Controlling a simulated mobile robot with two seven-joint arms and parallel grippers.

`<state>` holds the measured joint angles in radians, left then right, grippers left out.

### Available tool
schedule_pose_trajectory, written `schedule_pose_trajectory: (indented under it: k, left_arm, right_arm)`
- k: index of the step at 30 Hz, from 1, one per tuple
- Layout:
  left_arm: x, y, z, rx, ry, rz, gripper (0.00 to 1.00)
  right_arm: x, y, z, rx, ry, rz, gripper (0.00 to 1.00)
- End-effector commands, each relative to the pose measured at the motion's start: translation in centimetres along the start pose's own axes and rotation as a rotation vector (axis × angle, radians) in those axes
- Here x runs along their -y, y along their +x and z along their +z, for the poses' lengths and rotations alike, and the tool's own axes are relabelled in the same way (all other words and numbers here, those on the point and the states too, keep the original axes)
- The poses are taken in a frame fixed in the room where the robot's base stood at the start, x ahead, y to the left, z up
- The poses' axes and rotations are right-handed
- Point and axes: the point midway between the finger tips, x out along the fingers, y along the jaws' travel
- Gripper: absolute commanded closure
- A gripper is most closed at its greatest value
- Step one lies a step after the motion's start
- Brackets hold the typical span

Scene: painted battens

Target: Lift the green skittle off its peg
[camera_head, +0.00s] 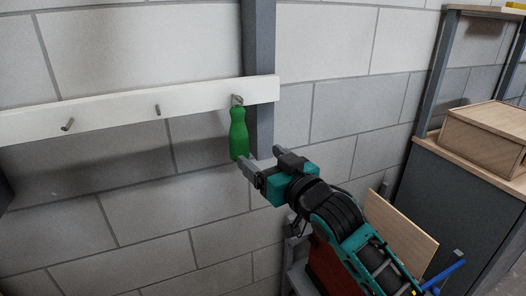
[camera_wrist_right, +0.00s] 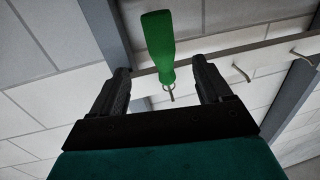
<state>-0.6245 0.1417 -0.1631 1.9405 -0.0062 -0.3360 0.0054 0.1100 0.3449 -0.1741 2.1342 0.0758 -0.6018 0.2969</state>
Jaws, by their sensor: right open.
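The green skittle (camera_head: 238,134) hangs upright from the right-hand peg (camera_head: 237,99) of the white batten (camera_head: 110,114). My right gripper (camera_head: 262,159) is open, just right of the skittle's lower end in the head view, with one fingertip close to its base. In the right wrist view the skittle (camera_wrist_right: 157,38) shows between and beyond the open fingers (camera_wrist_right: 160,66), with a thin loop at its narrow end. Nothing is between the finger pads that I can see held. Whether a finger touches the skittle I cannot tell. My left gripper is not in view.
Two more pegs (camera_head: 157,109) on the batten are bare. A grey post (camera_head: 260,50) stands behind the batten's right end. At the right are a dark cabinet (camera_head: 440,205) with a wooden box (camera_head: 485,138) on top and a leaning wooden board (camera_head: 400,232). The wall below the batten is clear.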

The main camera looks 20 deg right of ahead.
Motion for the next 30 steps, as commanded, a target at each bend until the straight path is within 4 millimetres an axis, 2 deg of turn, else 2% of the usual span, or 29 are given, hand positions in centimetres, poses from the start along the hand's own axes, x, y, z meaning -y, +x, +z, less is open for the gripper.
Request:
schedule_pose_trajectory:
  k: [18,24,30]
  left_arm:
    - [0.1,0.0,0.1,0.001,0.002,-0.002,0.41]
    - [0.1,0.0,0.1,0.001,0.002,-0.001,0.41]
    - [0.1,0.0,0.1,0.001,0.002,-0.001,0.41]
  right_arm:
    - [0.1,10.3,-0.1,-0.001,0.000,0.000,0.22]
    - [0.0,12.0,0.0,0.000,0.000,0.000,0.22]
    - [0.0,12.4,0.1,0.001,0.000,0.000,0.22]
